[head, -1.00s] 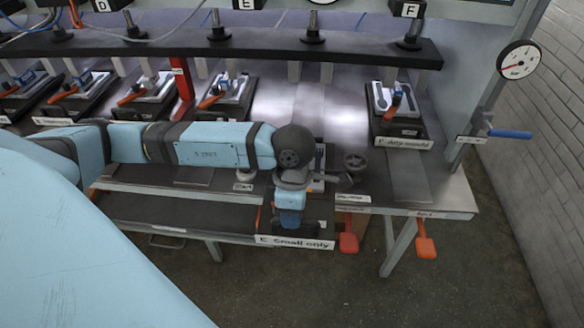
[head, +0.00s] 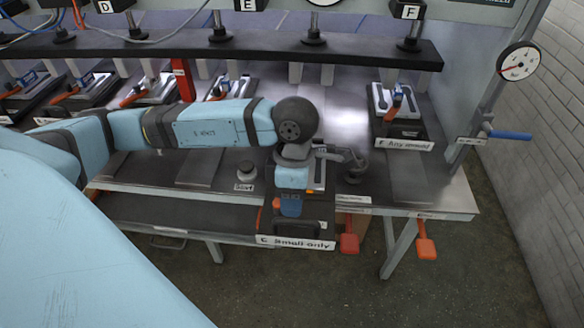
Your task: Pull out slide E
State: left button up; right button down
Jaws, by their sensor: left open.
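A dark handle shape shows just behind the label. My left gripper (head: 291,212) is over the slide's left part, pointing down, and is open. It hides part of the slide's top. I cannot tell whether its fingers touch the handle. My left arm reaches in from the left across the bench. My right gripper is not in view.
Slide F (head: 405,130) sits back at the right. Several other slides stand in a row at the back left, under a dark bar (head: 250,48). A start button (head: 246,172) and a dark knob (head: 355,166) flank my wrist.

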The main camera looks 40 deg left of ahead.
pick_arm(q)
notch_tip(320, 180, up, 8)
jog(key=w, duration=0.1)
jog(key=shift+w+a+r, duration=0.15)
jog(key=shift+w+a, duration=0.05)
jog(key=shift+a, duration=0.2)
